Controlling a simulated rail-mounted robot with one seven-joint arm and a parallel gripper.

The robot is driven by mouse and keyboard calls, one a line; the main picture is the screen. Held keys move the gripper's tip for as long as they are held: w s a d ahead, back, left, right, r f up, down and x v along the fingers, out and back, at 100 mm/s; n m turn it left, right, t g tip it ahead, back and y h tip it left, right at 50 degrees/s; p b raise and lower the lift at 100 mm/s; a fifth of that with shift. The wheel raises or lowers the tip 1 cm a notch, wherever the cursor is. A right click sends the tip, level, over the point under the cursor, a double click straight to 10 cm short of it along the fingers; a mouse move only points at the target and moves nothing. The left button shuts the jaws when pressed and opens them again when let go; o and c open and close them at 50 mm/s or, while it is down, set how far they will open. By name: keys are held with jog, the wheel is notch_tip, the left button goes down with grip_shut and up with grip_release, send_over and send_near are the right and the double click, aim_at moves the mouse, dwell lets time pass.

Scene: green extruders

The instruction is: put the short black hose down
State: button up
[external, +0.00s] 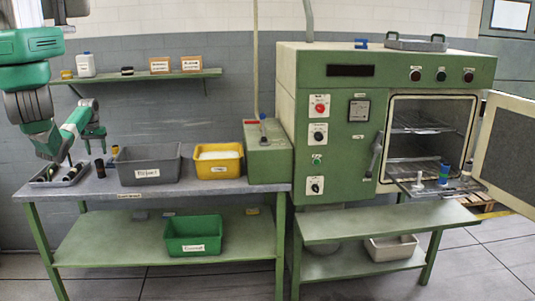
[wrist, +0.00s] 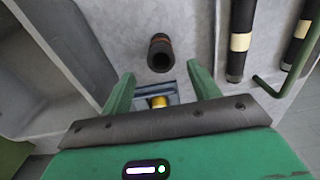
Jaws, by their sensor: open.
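The short black hose (wrist: 160,54) stands upright on the grey tabletop, its open end facing the wrist camera. It lies just beyond and between my fingertips, with visible gaps to both sides. My gripper (wrist: 160,72) is open, and no contact with the hose shows. In the external view my gripper (external: 95,147) hangs fingers-down over the left end of the table, above a small dark upright piece (external: 99,168) that appears to be this hose.
A grey bin (external: 148,178) stands right of my gripper, and its wall (wrist: 55,25) fills the wrist view's left. A tray (external: 40,181) with banded black hoses (wrist: 240,42) lies on the other side. A yellow bin (external: 219,172) and a green oven (external: 343,216) stand farther right.

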notch_tip(320, 180, up, 4)
jog(key=shift+r, duration=0.1)
jog(key=w+d+r+m+t, duration=0.1)
jog(key=w+d+r+t, duration=0.4)
jog(key=d+r, duration=0.4)
jog(key=w+d+r+m+t, duration=0.1)
jog(key=w+d+r+t, duration=0.2)
jog(key=d+r+t, duration=0.55)
jog(key=s+r+t, duration=0.2)
jog(key=s+r, duration=0.1)
jog(key=r, duration=0.6)
jog(key=s+d+r+t+h, duration=0.1)
jog(key=s+r+t, duration=0.2)
jog(key=r, duration=0.7)
jog(key=shift+s+d+r+m+t, duration=0.2)
jog(key=shift+s+m+t, duration=0.15)
jog(key=shift+s, duration=0.4)
jog(key=shift+o, duration=0.5)
jog(key=s+r+t+y, duration=0.1)
jog(key=s+r+t, duration=0.4)
jog(key=s+r, duration=0.6)
jog(key=shift+s+a+n+t, duration=0.15)
jog(key=shift+s+n+t, duration=0.3)
jog(key=shift+s, duration=0.75)
jog(key=shift+f, duration=0.1)
